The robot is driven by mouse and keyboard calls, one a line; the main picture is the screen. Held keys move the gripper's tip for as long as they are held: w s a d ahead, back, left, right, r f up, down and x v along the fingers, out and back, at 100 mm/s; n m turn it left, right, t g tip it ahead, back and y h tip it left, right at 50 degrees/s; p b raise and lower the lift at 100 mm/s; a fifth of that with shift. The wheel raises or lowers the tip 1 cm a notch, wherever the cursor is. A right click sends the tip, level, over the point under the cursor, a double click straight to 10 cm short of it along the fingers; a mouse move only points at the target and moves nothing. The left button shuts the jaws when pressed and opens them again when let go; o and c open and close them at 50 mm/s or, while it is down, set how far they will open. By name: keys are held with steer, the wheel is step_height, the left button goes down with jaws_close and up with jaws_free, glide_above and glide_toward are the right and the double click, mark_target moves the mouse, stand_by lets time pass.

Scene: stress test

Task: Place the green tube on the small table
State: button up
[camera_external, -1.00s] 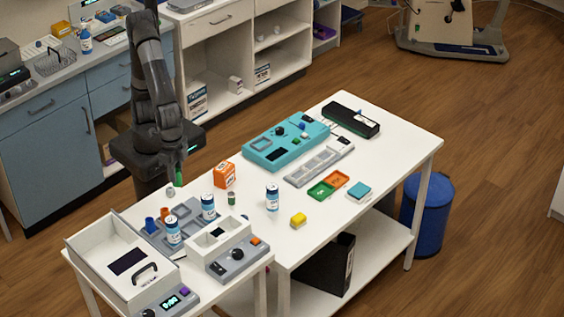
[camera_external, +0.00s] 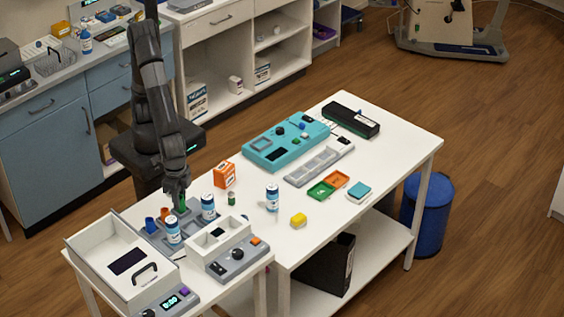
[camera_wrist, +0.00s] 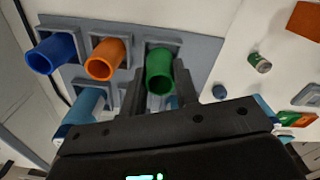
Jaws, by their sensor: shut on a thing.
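The green tube (camera_wrist: 159,72) is between the fingers of my gripper (camera_wrist: 160,92), which is shut on it. In the wrist view it stands at the right-hand slot of the grey rack's back row, beside the orange tube (camera_wrist: 104,60) and the blue tube (camera_wrist: 50,54). I cannot tell whether its bottom rests in the slot. In the external view my gripper (camera_external: 179,200) is low over the grey rack (camera_external: 155,240), with the green tube (camera_external: 182,206) partly hidden. The rack is on the small table (camera_external: 242,275) at the front left.
A white box (camera_external: 108,245) and a grey device (camera_external: 238,258) flank the rack. The larger white table (camera_external: 345,240) holds an orange box (camera_external: 225,175) and a loose bottle (camera_external: 272,198).

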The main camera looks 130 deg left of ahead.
steer(key=shift+f, duration=0.4)
steer(key=shift+f, duration=0.3)
steer(key=o, duration=1.1)
steer(key=shift+r, duration=0.15)
step_height(320, 180, up, 11)
steer(key=shift+f, duration=0.2)
steer(key=s+a+r+m+t, duration=0.2)
steer(key=s+a+r, duration=0.1)
steer(key=s+a, duration=0.7)
steer(key=s+a+r+m+t, duration=0.2)
steer(key=s+a+r+t, duration=0.1)
steer(key=s+a, duration=0.8)
steer(key=shift+s+a+r+m+t, duration=0.25)
steer(key=shift+r+m+t, duration=0.05)
steer(key=shift+r, duration=0.4)
